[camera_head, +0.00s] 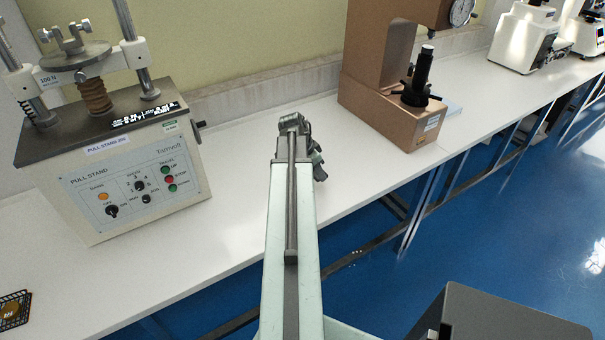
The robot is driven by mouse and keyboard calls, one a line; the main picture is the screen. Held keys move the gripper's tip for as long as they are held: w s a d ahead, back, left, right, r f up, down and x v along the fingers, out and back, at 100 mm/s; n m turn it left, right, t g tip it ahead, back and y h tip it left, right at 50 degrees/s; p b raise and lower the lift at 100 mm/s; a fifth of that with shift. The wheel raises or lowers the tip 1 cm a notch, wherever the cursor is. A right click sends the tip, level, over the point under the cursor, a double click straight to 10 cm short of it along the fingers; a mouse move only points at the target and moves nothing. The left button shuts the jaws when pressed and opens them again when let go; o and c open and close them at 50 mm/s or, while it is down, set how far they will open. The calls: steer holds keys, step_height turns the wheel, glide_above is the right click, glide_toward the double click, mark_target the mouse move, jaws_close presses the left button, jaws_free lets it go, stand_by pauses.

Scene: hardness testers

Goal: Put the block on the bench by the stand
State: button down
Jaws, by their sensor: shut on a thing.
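The stand is a grey pull stand (140,165) on the left of the white bench (250,165). It has a dark top, two upright columns and a front panel with knobs and buttons. My arm reaches out over the bench to the right of the stand. My gripper (317,160) shows only in part at the arm's far end, apart from the stand. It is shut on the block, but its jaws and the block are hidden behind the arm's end.
A brown hardness tester (385,115) with a black spindle stands right of my arm. White machines (525,38) stand farther right. A black wire basket (14,311) holds a brass-coloured round thing. Bench between stand and tester is clear.

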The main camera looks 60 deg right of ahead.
mark_target(315, 176)
steer(key=shift+w+d+f, duration=0.1)
steer(key=shift+w+d, duration=0.2)
steer(key=shift+d, duration=0.35)
step_height(315, 176, down, 4)
steer(key=b, duration=0.4)
steer(key=shift+w+a+r, duration=0.15)
steer(key=shift+r, duration=0.15)
steer(key=shift+f, duration=0.15)
steer(key=c, duration=0.8)
jaws_free()
